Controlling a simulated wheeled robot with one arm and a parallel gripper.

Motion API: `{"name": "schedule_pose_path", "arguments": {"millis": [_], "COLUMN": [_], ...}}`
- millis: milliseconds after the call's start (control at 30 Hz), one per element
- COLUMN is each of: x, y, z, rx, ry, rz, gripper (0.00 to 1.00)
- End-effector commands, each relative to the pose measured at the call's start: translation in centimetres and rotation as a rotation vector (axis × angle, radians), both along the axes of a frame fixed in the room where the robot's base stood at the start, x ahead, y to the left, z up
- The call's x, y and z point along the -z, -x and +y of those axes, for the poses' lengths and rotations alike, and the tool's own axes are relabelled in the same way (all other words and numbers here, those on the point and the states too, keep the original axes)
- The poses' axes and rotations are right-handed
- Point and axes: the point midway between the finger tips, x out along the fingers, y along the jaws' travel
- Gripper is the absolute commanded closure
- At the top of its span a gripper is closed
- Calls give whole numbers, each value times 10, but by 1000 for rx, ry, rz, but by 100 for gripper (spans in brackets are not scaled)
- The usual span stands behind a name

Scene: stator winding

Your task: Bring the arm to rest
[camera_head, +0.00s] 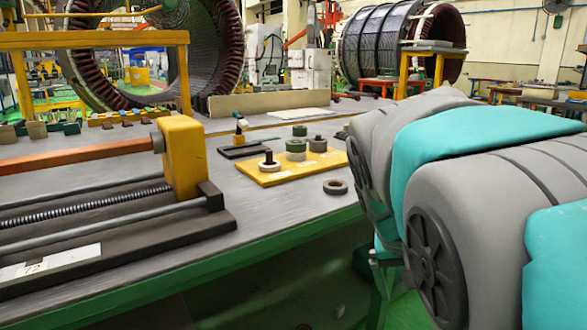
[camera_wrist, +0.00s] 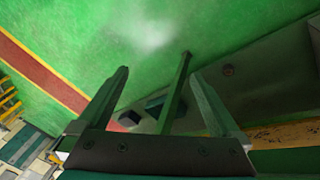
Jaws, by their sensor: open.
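My gripper (camera_wrist: 162,98) shows in the wrist view with its two fingers spread apart and nothing between them. Behind the fingers are a green floor and a thin green post (camera_wrist: 178,85), which stands beyond the gap between the fingertips. In the head view my grey and teal arm fills the right side, in front of the bench edge.
A grey bench (camera_head: 285,212) with a green edge carries a yellow plate (camera_head: 275,174) with coil rings and a winding fixture with a yellow block (camera_head: 182,157). A loose dark ring (camera_head: 335,187) lies near the edge, close to my arm. Large stators stand behind.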

Motion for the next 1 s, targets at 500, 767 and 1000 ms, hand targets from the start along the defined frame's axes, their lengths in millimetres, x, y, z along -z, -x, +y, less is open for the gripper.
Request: {"name": "schedule_pose_path", "arguments": {"millis": [500,767,1000], "x": [121,149,189], "y": [170,218,214], "z": [30,48,47], "rx": [-158,-215,-213], "ry": [-266,-342,-337], "rz": [297,367,363], "gripper": [0,0,0]}}
